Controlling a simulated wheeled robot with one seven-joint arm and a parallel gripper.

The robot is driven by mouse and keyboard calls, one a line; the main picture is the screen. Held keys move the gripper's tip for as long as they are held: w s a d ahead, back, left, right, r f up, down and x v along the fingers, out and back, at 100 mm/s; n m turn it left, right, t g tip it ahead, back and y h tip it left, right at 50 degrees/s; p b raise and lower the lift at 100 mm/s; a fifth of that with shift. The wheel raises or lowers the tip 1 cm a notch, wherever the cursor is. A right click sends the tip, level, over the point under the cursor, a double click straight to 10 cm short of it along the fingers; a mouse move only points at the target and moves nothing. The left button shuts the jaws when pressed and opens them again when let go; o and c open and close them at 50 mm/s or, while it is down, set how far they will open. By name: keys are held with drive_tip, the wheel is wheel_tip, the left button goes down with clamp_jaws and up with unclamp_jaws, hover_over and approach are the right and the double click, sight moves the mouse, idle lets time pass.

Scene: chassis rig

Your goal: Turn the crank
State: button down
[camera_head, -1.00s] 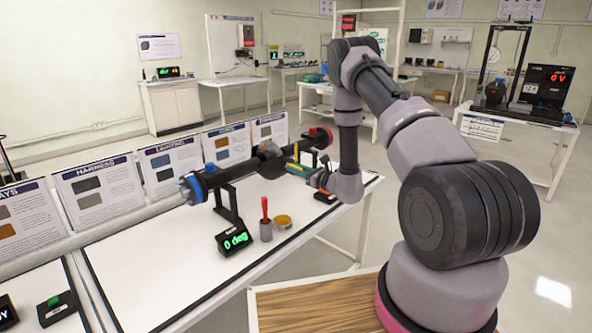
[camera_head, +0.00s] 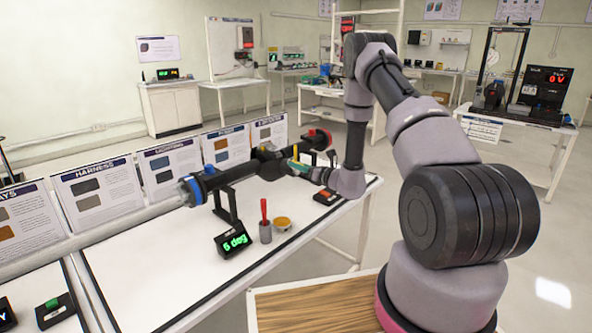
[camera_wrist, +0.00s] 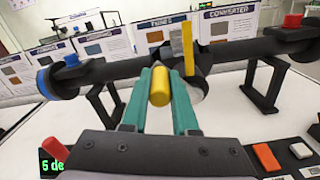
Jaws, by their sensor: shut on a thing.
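The crank's yellow handle (camera_wrist: 160,88) shows between the green fingers of my gripper (camera_wrist: 164,85) in the wrist view. My gripper is shut on it. The handle sits in front of the middle of a black horizontal shaft (camera_wrist: 108,71). In the head view my gripper (camera_head: 295,169) meets the shaft (camera_head: 237,172) from the right; the handle is hard to make out there. The shaft has a blue collar (camera_head: 193,190) at the left end and a red part (camera_head: 319,139) at the right. A display (camera_head: 233,241) shows a small green degree reading, about 5 or 6.
A red-handled tool in a grey cup (camera_head: 265,229) and a small yellow-rimmed dish (camera_head: 282,224) stand in front of the shaft. A box with a red button (camera_head: 328,197) lies right of them. Sign boards (camera_head: 97,194) line the back. The front of the white table (camera_head: 150,270) is clear.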

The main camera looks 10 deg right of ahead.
drive_tip(key=shift+w+d+r+m, duration=0.25)
drive_tip(key=shift+w+d+m, duration=0.25)
drive_tip(key=shift+m, duration=0.8)
drive_tip(key=shift+w+d+r+m, duration=0.3)
drive_tip(key=shift+d+m, duration=0.4)
drive_tip(key=shift+m, duration=0.6)
drive_tip(key=shift+w+d+r+m, duration=0.2)
drive_tip(key=shift+w+d+m, duration=0.35)
drive_tip(key=shift+m, duration=0.75)
drive_tip(key=shift+d, duration=0.1)
drive_tip(key=c, duration=0.7)
unclamp_jaws()
drive_tip(key=shift+s, duration=0.1)
drive_tip(key=v, duration=1)
drive_tip(key=shift+s+d, duration=0.2)
drive_tip(key=shift+s, duration=0.1)
